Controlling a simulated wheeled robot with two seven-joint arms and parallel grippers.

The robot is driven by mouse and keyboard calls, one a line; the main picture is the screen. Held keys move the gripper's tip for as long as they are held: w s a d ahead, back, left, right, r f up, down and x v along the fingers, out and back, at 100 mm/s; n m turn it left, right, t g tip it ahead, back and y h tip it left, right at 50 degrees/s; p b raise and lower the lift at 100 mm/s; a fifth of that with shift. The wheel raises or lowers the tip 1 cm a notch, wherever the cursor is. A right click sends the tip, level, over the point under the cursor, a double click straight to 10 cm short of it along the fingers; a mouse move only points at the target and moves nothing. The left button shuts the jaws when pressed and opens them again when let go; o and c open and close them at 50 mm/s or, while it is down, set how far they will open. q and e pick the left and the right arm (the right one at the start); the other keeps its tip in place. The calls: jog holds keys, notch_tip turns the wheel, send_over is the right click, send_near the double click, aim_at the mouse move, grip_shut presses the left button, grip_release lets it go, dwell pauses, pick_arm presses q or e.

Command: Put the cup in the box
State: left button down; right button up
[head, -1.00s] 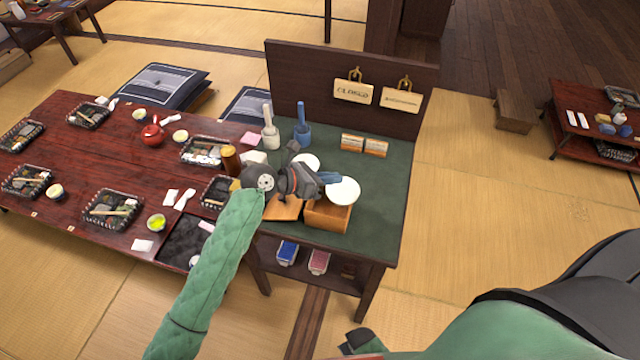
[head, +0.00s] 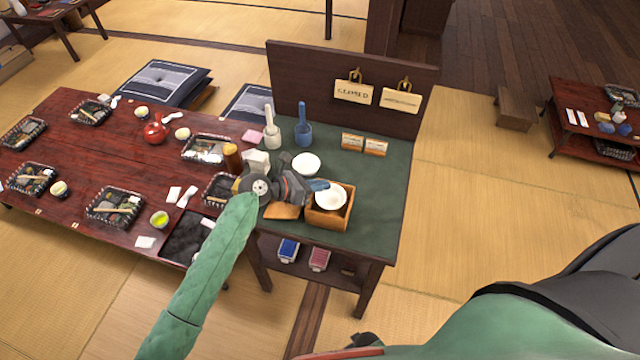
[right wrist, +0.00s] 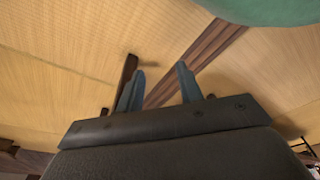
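A white cup (head: 331,199) sits low inside the open wooden box (head: 328,223), upright as far as I can tell. The box stands on the green-topped stand. My left gripper (head: 321,186) comes in from the left, with its blue fingertips at the cup's upper-left rim; it appears shut on that rim. The gap between those fingers is hard to see. My right gripper (right wrist: 159,72) is open and empty, its two fingers apart over the tatami floor in the right wrist view.
A second white cup (head: 306,164) stands behind the box. A wooden piece (head: 282,212) lies left of the box, under my left gripper. White and blue holders (head: 303,134) and small signs (head: 364,145) stand farther back. The green top (head: 383,190) is clear on the right.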

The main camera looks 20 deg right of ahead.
pick_arm(q)
jog(key=shift+f, duration=0.25)
pick_arm(e)
jog(key=shift+s+d+f, duration=0.1)
jog(key=shift+s+f, duration=0.05)
